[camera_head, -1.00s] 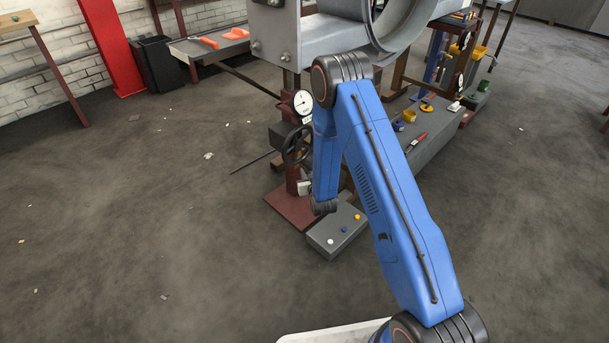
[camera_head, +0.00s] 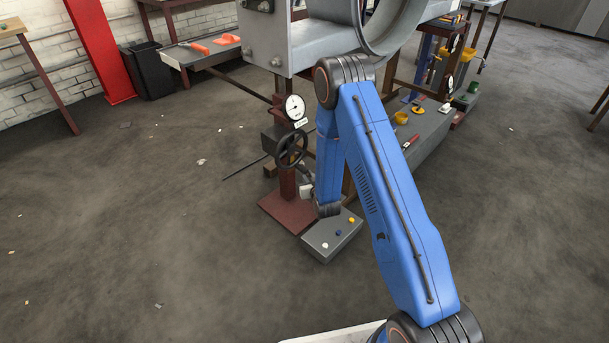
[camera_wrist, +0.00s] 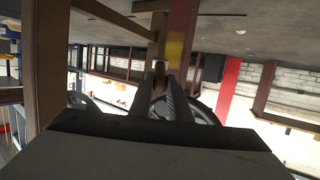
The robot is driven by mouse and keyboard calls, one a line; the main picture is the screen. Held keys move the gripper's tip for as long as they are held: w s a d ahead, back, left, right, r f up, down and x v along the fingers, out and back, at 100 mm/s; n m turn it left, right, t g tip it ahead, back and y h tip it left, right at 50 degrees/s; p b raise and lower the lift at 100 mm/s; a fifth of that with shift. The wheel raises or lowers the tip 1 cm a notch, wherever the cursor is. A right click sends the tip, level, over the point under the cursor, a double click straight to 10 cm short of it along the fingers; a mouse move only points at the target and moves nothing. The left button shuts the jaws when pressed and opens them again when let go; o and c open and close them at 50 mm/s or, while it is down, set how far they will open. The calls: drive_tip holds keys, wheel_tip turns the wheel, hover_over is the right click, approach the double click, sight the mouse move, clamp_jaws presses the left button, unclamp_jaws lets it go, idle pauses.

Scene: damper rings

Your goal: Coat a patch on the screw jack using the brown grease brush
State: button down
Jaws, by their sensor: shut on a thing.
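The screw jack (camera_head: 287,184) is a reddish-brown post on a square foot plate, with a dial gauge and a black handwheel. In the wrist view its reddish post (camera_wrist: 184,22) stands just beyond my fingers, with a blurry yellow patch (camera_wrist: 175,47) on it. My gripper (camera_wrist: 168,98) is shut on a dark brown thing, seemingly the grease brush (camera_wrist: 159,80), pointing toward the post. I cannot tell whether its tip touches the post. In the head view my blue arm reaches down beside the jack, and the brush cannot be made out.
A large grey ring housing (camera_head: 325,45) hangs above. A long grey bench (camera_head: 428,135) with tools lies to the right. The floor at left is open.

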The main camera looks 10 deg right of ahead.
drive_tip(key=shift+s+d, duration=0.55)
drive_tip(key=shift+s, duration=0.25)
drive_tip(key=shift+s+d, duration=0.5)
drive_tip(key=shift+s, duration=0.25)
drive_tip(key=shift+s+d, duration=0.1)
drive_tip(key=shift+s+d, duration=0.75)
drive_tip(key=shift+s, duration=0.35)
drive_tip(key=shift+f, duration=0.1)
drive_tip(key=w+a+f, duration=0.4)
drive_tip(key=a+f, duration=0.1)
drive_tip(key=a, duration=0.3)
drive_tip(key=shift+f, duration=0.35)
drive_tip(key=shift+w+a, duration=0.25)
drive_tip(key=shift+w, duration=0.25)
idle(0.4)
drive_tip(key=shift+w+d, duration=0.1)
drive_tip(key=shift+d, duration=0.05)
